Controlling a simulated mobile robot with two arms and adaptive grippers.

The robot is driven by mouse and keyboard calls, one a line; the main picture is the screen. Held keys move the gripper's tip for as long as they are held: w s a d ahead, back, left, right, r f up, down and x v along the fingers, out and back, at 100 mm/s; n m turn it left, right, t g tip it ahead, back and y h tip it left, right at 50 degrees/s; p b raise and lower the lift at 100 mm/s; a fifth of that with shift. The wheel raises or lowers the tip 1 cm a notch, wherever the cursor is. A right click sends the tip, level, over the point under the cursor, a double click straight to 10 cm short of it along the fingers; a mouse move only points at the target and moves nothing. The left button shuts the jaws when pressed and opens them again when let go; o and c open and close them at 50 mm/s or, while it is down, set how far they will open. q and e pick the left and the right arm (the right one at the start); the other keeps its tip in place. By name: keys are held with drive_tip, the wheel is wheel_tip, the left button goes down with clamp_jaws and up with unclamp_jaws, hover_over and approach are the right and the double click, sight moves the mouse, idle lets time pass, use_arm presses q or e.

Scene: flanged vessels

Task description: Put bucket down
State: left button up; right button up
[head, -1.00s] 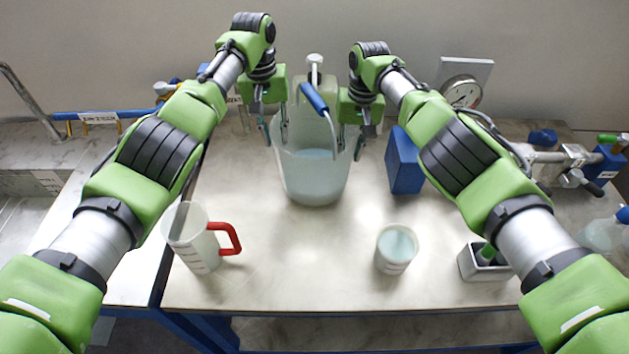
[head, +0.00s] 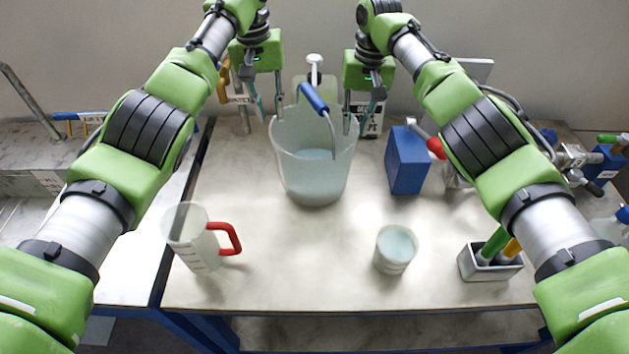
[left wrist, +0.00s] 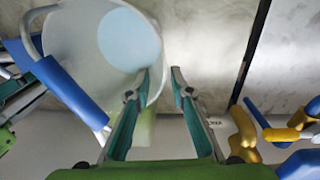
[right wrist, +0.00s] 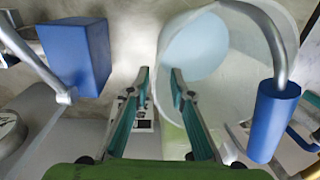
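The translucent bucket (head: 312,180) stands upright on the table, with pale blue liquid inside and its blue-grip handle (head: 313,98) leaning over the rim. It fills the upper left of the left wrist view (left wrist: 85,75) and the upper middle of the right wrist view (right wrist: 225,95). My left gripper (head: 267,108) is open and empty at the bucket's left rim. My right gripper (head: 359,115) is open and empty at the right rim. In both wrist views the fingertips are apart, one overlapping the bucket and one outside it. Whether any fingertip touches the rim I cannot tell.
A jug with a red handle (head: 195,238) stands front left, a small cup of liquid (head: 396,249) front right. A blue box (head: 407,160) is right of the bucket. A holder (head: 489,262) stands at right, a white-capped bottle (head: 315,72) behind. The table's front middle is clear.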

drive_tip(key=shift+d+r, duration=0.1)
drive_tip(key=shift+r, duration=1.5)
